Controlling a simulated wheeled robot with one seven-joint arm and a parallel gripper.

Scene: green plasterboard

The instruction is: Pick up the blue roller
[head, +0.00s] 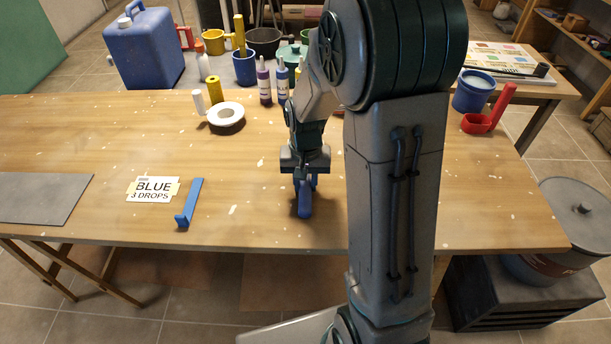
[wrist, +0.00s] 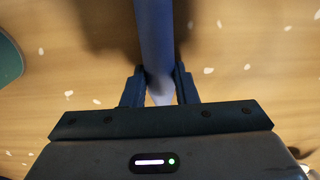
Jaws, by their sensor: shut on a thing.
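The blue roller (head: 305,207) is in my gripper (head: 305,180), over the front middle of the table. In the head view its rounded blue end points toward the front edge, and my gripper hides the rest. In the wrist view the roller (wrist: 154,35) is a smooth blue-grey bar between the two fingers of my gripper (wrist: 158,76), running up out of the picture. The fingers are shut on it. I cannot tell whether it touches the table.
A blue L-shaped piece (head: 190,204) and a card reading "BLUE 3 DROPS" (head: 153,189) lie to the left. My arm hides the table's right middle.

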